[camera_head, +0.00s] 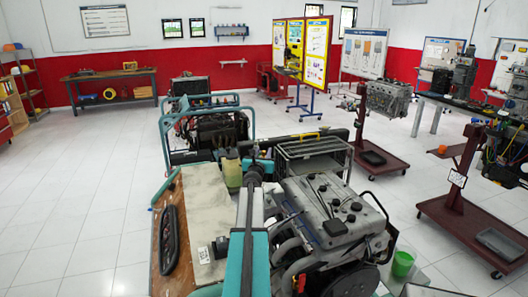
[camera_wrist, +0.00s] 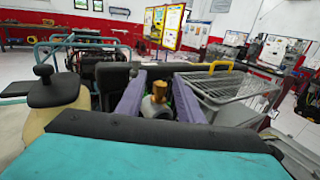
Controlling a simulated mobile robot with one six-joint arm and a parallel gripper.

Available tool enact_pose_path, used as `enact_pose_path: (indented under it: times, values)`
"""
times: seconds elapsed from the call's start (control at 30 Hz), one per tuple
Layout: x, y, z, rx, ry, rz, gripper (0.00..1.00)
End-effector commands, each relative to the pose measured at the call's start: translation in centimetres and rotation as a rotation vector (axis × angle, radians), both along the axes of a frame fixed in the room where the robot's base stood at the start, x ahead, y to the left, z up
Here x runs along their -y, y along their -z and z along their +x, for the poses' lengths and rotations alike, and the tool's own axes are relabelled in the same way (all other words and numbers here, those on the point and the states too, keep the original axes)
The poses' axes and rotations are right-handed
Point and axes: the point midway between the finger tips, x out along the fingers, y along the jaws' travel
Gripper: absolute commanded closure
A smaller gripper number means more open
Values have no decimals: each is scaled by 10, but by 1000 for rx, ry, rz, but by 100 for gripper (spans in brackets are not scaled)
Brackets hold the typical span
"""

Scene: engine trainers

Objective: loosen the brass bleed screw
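My gripper (camera_wrist: 159,82) has two purple fingers, one on each side of the screw. They stand apart, and a gap shows beside the screw's head, so the gripper looks open. I cannot tell whether a finger touches the wider base. In the head view my arm reaches forward over the bench, and the screw and fingertips cannot be made out there.
A cream reservoir (camera_head: 232,176) with a black cap stands close left of my wrist. A metal frame (camera_head: 312,150) with a yellow handle is close right. A grey engine (camera_head: 335,215) fills the right foreground, with a green cup (camera_head: 403,263) beside it. Open floor (camera_head: 70,200) lies left.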

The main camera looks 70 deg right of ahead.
Motion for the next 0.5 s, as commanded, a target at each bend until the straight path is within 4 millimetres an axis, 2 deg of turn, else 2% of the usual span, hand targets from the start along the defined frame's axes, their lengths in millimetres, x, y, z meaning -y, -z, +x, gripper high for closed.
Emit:
enact_pose_path:
  times: [0.13, 0.5]
  values:
    - [7, 0, 1, 0, 0, 0, 66]
    - [8, 0, 1, 0, 1, 0, 66]
